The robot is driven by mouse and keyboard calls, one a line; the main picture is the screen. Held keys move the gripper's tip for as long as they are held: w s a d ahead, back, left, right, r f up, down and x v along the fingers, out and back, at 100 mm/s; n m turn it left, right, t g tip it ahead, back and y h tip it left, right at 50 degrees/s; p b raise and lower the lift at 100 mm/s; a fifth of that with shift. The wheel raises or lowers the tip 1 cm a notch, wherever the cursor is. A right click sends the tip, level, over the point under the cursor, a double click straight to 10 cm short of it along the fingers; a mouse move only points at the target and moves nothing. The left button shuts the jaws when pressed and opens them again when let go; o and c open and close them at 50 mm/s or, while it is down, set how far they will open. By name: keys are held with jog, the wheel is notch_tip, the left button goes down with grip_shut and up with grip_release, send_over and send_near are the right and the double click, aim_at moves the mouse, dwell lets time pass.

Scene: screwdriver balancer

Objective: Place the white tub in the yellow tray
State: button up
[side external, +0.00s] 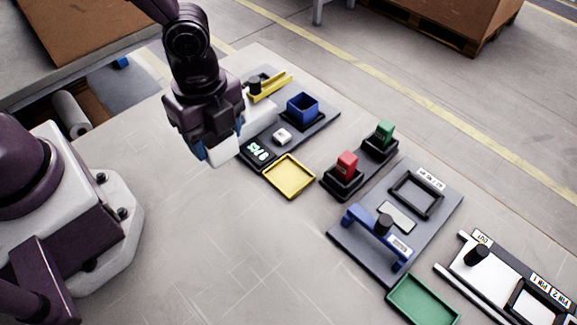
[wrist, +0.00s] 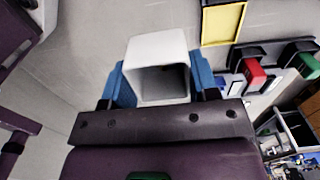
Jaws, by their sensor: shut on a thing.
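The white tub (side external: 223,151) is a small open box. It also shows in the wrist view (wrist: 157,52), between the two blue fingers with its open mouth toward the camera. My gripper (side external: 217,152) is shut on it and holds it to the left of the yellow tray; its height above the table is hard to tell. The yellow tray (side external: 289,176) is shallow, square and empty, and lies on the table at the front edge of a dark board. It also shows at the upper right in the wrist view (wrist: 222,24).
Behind the tray, the dark board carries a display (side external: 257,150), a white button block (side external: 282,135), a blue box (side external: 302,108) and a yellow bracket (side external: 270,86). A red block (side external: 346,164) and a green block (side external: 385,132) stand in black holders to the right. The table front is clear.

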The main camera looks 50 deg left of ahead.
jog(key=w+d+f, duration=0.3)
jog(key=w, duration=0.3)
send_over(288, 176)
jog(key=f, duration=0.5)
jog(key=shift+s+f, duration=0.15)
jog(key=shift+s, duration=0.1)
jog(key=shift+w+f, duration=0.15)
jog(key=shift+f, duration=0.8)
jog(key=shift+w+f, duration=0.1)
jog(key=shift+f, duration=0.8)
jog(key=shift+f, duration=0.1)
jog(key=o, duration=0.9)
